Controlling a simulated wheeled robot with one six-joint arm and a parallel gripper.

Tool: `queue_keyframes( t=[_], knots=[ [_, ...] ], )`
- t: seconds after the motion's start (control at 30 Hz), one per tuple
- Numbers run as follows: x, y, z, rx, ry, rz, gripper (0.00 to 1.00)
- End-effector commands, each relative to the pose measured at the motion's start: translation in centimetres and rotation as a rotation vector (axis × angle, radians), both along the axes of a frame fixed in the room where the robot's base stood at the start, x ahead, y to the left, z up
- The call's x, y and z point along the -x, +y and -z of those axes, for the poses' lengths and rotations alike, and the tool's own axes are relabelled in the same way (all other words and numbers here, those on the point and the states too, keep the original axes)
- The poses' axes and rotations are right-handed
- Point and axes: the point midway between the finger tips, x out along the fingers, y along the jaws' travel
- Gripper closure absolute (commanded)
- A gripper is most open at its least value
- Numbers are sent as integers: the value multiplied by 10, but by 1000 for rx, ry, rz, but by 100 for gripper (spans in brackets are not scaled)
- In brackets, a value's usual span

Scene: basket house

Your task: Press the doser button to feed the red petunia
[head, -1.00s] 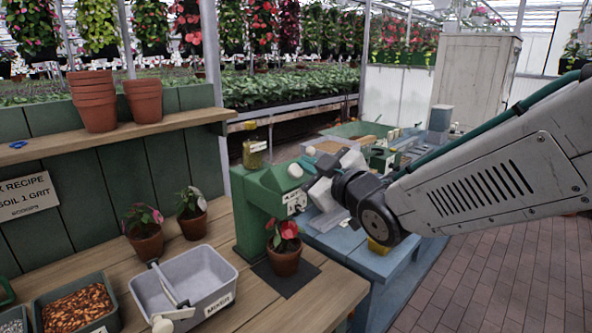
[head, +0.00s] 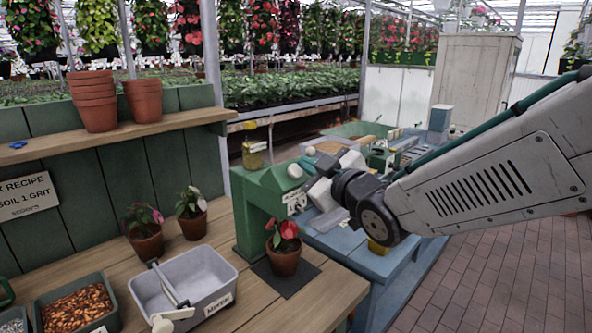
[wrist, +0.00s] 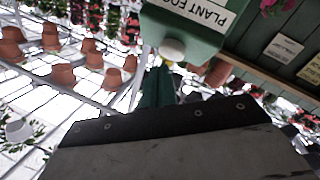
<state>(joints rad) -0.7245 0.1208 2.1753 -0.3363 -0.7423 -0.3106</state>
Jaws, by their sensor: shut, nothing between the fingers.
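The green doser (head: 250,222) stands at the right end of the wooden bench. Its pale round button (head: 295,171) is on the upper front, and it also shows in the wrist view (wrist: 172,48) below the "PLANT FOOD" label. The red petunia (head: 287,231) stands upright in a terracotta pot on a dark mat, at the foot of the doser. My gripper (head: 306,163) is shut and empty, right beside the button. Its teal fingers (wrist: 158,85) point up at the button in the wrist view. I cannot tell whether they touch it.
Two other potted plants (head: 145,232) (head: 191,214) stand to the left. A grey mixing tub (head: 222,303) and a bin of brown pellets (head: 76,310) are at the front left. Stacked pots (head: 94,100) sit on a shelf. A blue table (head: 370,262) adjoins the bench on the right.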

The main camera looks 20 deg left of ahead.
Motion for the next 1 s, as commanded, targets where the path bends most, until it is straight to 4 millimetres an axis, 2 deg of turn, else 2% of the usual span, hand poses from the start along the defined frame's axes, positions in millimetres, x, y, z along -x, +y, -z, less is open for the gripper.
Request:
queue_keyframes(
  t=[1.0],
  knots=[
    [-3, 8, 9, 0, 0, -1, 100]
  ],
)
